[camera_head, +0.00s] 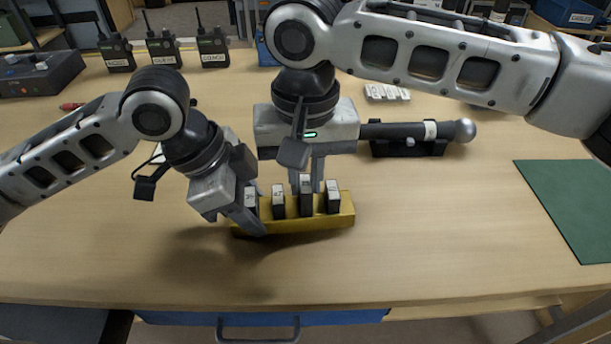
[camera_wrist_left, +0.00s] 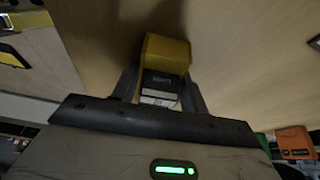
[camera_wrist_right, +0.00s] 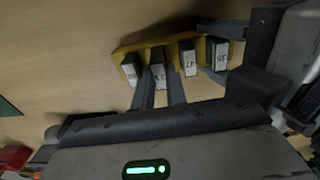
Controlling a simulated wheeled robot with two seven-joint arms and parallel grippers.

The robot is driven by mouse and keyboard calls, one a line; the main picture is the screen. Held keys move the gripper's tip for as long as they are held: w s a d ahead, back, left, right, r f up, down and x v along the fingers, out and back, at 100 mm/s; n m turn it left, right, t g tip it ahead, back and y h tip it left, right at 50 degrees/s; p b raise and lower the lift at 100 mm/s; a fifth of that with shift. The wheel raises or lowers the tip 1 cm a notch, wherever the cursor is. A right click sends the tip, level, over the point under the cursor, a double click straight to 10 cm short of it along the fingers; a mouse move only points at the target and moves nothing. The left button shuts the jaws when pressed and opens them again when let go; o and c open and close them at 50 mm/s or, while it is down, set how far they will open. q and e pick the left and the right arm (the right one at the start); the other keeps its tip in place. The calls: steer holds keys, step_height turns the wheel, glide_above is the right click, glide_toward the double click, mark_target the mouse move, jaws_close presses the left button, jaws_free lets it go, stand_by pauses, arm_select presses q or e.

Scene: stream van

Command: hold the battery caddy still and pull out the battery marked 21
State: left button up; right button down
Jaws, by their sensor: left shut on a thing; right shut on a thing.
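The yellow battery caddy (camera_head: 290,224) stands on the table, with several dark, white-topped batteries in a row. My left gripper (camera_head: 248,216) is shut on the caddy's left end in the head view. The left wrist view shows its fingers on both sides of the caddy's end (camera_wrist_left: 166,50). My right gripper (camera_head: 311,178) comes from above and is shut on the third battery from the left (camera_head: 306,197), which also shows between its fingers in the right wrist view (camera_wrist_right: 157,73). This battery's top stands higher than its neighbours. I cannot read its number surely.
A dark cylinder with a silver ball end (camera_head: 412,131) lies in a black holder behind the caddy. A green mat (camera_head: 575,200) is at the right. Several radios (camera_head: 163,48) stand at the back left. The table in front of the caddy is clear.

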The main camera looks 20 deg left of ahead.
steer(key=shift+r, duration=1.3)
steer(key=shift+r, duration=1.35)
arm_select(q)
steer(key=o, duration=1.1)
steer(key=v, duration=1.2)
steer(key=shift+s+a+f, duration=0.1)
steer(key=shift+s, duration=0.05)
arm_select(e)
steer(key=shift+s, duration=0.15)
